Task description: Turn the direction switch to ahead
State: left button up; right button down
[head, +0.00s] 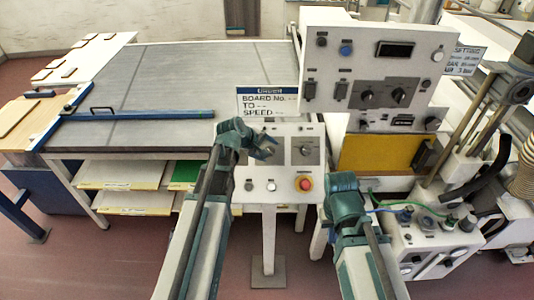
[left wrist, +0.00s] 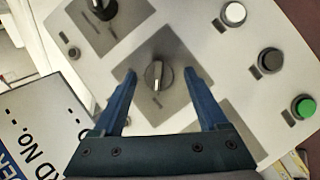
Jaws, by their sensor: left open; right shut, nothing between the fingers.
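A dark rotary knob (left wrist: 158,75) with a pale pointer line sits on a grey square plate of the control panel. It is in the middle of the left wrist view, its pointer line running nearly up and down. My left gripper (left wrist: 160,73) is open, with one blue fingertip on each side of the knob; I cannot tell if they touch it. In the head view my left gripper (head: 266,151) covers most of this knob. A second knob (head: 305,150) is to its right. The knob labels are unreadable. My right gripper (head: 343,184) is shut and empty, right of the panel.
The pedestal panel bears a red button (head: 304,184) and a white button (head: 270,185); a green button (left wrist: 304,107) shows in the left wrist view. An order sign (head: 267,104) stands behind the panel. A tall switch cabinet (head: 370,62) rises behind on the right.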

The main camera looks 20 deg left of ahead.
pick_arm(q)
jog(key=shift+c, duration=0.2)
grip_shut()
dwell(0.3)
